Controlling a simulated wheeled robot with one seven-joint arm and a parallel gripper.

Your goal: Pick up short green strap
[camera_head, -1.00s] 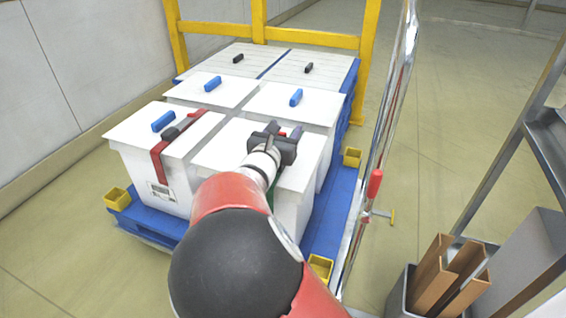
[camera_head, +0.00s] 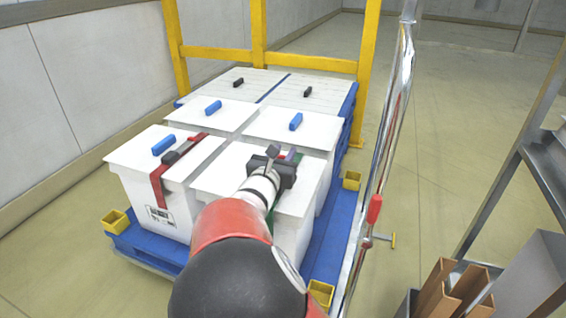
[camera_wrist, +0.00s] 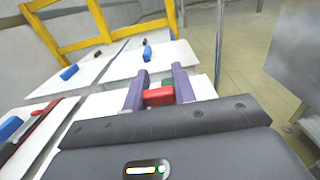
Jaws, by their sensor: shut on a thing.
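The short green strap (camera_head: 271,218) lies over the front right white box, with green showing on the box's front side and beside my gripper. In the wrist view, green (camera_wrist: 167,82) shows just beyond a red block-like piece (camera_wrist: 159,96), apparently the strap's buckle. My gripper (camera_head: 283,160) is over this box's lid. In the wrist view its two purple fingers (camera_wrist: 159,90) are shut on the red piece, one on each side. My arm and gripper hide most of the strap, so I cannot tell whether it is off the lid.
The front left box (camera_head: 135,158) has a red strap (camera_head: 158,180) with a dark buckle. More lidded white boxes with blue handles stand behind on a blue pallet (camera_head: 335,215). A yellow frame (camera_head: 310,63) stands at the back, a shiny metal post (camera_head: 378,165) at the right.

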